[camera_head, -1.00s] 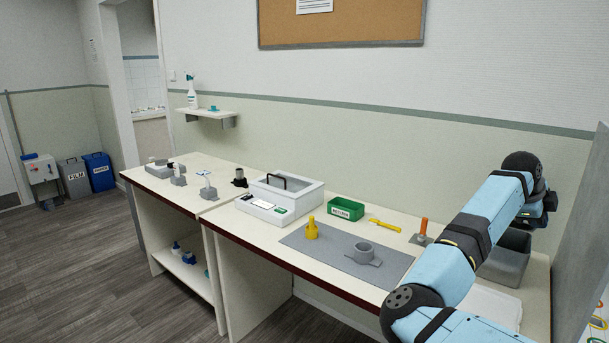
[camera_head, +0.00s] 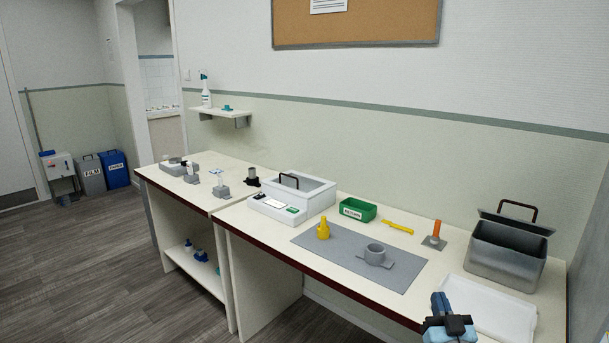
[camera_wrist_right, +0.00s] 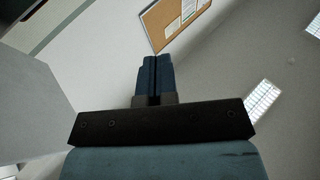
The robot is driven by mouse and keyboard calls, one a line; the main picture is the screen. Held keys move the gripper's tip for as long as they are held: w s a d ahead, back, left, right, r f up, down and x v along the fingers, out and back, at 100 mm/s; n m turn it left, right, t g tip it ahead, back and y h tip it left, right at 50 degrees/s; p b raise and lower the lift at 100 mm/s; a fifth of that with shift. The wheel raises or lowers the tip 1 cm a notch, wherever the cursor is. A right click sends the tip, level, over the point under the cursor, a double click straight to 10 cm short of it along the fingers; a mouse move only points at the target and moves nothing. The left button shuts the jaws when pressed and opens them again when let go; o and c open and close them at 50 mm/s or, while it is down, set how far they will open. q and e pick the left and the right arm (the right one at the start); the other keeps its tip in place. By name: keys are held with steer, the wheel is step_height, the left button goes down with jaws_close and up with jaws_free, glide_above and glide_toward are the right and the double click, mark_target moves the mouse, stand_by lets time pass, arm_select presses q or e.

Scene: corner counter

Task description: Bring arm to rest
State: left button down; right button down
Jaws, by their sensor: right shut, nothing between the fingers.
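My right gripper (camera_head: 441,305) is at the bottom right of the head view, near the front edge of the counter and left of the white tray. Its fingers point up. In the right wrist view its two blue fingers (camera_wrist_right: 153,78) are closed together with nothing between them; wall, ceiling and a cork board show beyond them. My left gripper is in neither view.
The counter (camera_head: 300,231) holds a grey mat (camera_head: 340,263) with a yellow bottle (camera_head: 323,230) and a grey cup-like part (camera_head: 375,254). A white tray (camera_head: 487,305) and an open grey metal box (camera_head: 505,250) stand right. A green bin (camera_head: 357,209) is behind.

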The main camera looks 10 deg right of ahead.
steer(key=s+a+f+n+g+y, duration=0.3)
steer(key=s+a+f+g+y, duration=0.15)
steer(key=s+a+f, duration=0.65)
steer(key=s+a+f+n+g+y, duration=0.2)
steer(key=s+a+f+g+y, duration=0.3)
steer(key=s+a+f, duration=0.6)
steer(key=s+d+r+g+h+p, duration=0.1)
steer(key=s+d+r+p, duration=0.1)
steer(key=r+p, duration=0.7)
steer(key=s+p, duration=0.1)
steer(key=p, duration=0.2)
steer(key=shift+s+h+p, duration=0.2)
steer(key=shift+h+p, duration=0.15)
steer(key=shift+p, duration=0.05)
